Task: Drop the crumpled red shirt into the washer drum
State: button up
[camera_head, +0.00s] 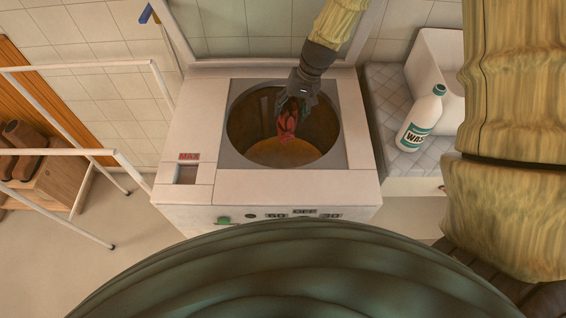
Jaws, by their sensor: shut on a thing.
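The crumpled red shirt (288,122) hangs as a small bundle below my gripper (291,104). My gripper is shut on it, pointing down over the round opening of the washer drum. The washer drum (245,122) is open at the top of a white washing machine (300,185), and its inside is brownish with a paler floor. The shirt shows within the outline of the opening; how far it is below the rim is hard to tell. The gripper fingers hide the upper part of the shirt.
A white detergent bottle (422,118) stands on a quilted surface right of the machine, beside a white basin (440,70). A white rail rack (75,152) stands at the left. A raised lid frame is behind the drum.

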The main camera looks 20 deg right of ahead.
jog(key=shift+f+b, duration=0.3)
jog(key=shift+f, duration=0.45)
jog(key=shift+s+f+b, duration=0.2)
jog(key=shift+s+b, duration=0.05)
jog(key=shift+b, duration=0.1)
jog(key=shift+w+f, duration=0.1)
jog(key=shift+f, duration=0.05)
jog(key=o, duration=1.2)
jog(key=v, duration=1.2)
jog(key=shift+d, duration=0.1)
